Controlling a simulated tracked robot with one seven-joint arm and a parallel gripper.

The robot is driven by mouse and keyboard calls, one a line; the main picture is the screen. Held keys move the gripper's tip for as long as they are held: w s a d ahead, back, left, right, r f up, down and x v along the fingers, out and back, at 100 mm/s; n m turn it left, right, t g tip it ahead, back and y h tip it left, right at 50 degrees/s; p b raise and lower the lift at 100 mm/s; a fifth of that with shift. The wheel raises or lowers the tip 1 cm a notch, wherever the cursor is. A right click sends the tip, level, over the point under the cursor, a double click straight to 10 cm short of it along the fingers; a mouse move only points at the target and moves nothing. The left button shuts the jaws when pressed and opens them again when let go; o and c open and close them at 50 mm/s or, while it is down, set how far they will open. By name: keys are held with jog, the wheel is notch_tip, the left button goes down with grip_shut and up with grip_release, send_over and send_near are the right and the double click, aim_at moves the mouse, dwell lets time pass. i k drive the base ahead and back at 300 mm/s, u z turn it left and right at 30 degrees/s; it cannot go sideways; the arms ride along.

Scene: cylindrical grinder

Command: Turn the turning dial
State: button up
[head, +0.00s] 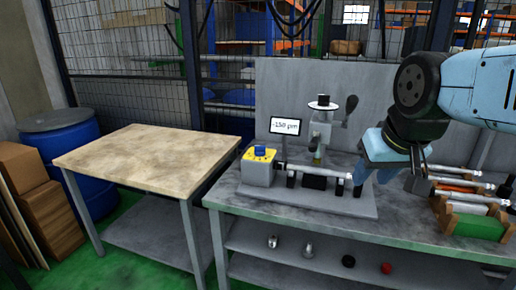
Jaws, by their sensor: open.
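The turning dial is most likely the blue knob (260,150) on top of a yellow and grey box (257,168). It sits at the left end of the grinder's base plate (335,204) on the grey workbench. My gripper (388,172) hangs at the right, fingers pointing down, open. It is well to the right of the knob and apart from it, over the right part of the bench. I see nothing between its fingers. Any marks on the dial are too small to read.
A small display (285,126) reads "-150 µm". The grinder's upright unit (320,125) stands between the knob and my gripper. A bar (310,169) runs along the base. A rack (477,224) with metal shafts is at right. A wooden-topped table (150,157) at left is clear.

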aim_at(260, 150)
jog(key=i, duration=1)
